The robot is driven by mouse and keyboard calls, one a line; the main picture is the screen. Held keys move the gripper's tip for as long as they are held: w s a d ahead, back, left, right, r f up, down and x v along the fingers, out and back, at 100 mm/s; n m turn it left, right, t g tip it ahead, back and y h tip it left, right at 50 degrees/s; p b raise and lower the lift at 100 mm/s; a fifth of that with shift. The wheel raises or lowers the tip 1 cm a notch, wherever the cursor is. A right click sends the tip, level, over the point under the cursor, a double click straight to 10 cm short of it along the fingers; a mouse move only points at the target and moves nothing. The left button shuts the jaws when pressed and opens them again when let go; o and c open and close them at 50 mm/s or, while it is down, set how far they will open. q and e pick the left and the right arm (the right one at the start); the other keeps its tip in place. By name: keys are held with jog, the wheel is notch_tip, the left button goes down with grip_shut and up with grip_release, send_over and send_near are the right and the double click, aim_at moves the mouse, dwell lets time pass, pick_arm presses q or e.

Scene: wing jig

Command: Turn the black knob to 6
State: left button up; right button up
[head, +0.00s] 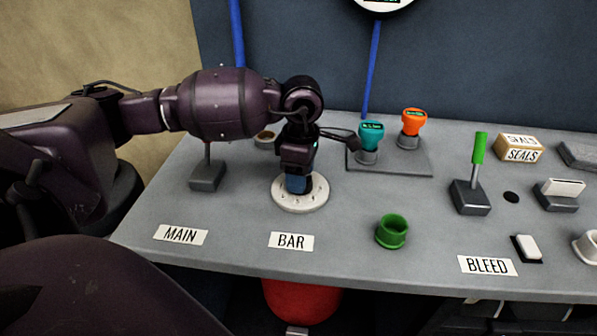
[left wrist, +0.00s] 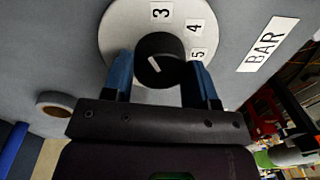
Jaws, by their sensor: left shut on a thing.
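The black knob (left wrist: 152,48) sits at the centre of a round white dial (left wrist: 112,30), with a short white line on its top. The numbers 3, 4 and 5 show on the dial; 6 is not visible, and which number the line marks I cannot tell. My left gripper (left wrist: 160,66) is shut on the knob, one blue finger on each side. In the head view my left gripper (head: 298,184) points down over the dial (head: 312,203), behind the BAR label (head: 291,241), and hides the knob. My right gripper is not in view.
Left of the dial stands a lever on a grey base (head: 207,175), close under my left arm. Behind are a teal knob (head: 371,133) and an orange one (head: 413,120). A green cup (head: 392,232) and a green-handled lever (head: 478,150) stand to the right.

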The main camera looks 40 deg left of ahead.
pick_arm(q)
jog(key=shift+r+n, duration=0.15)
jog(key=shift+n, duration=0.65)
jog(key=shift+n+p, duration=0.45)
jog(key=shift+n, duration=0.65)
jog(key=o, duration=0.9)
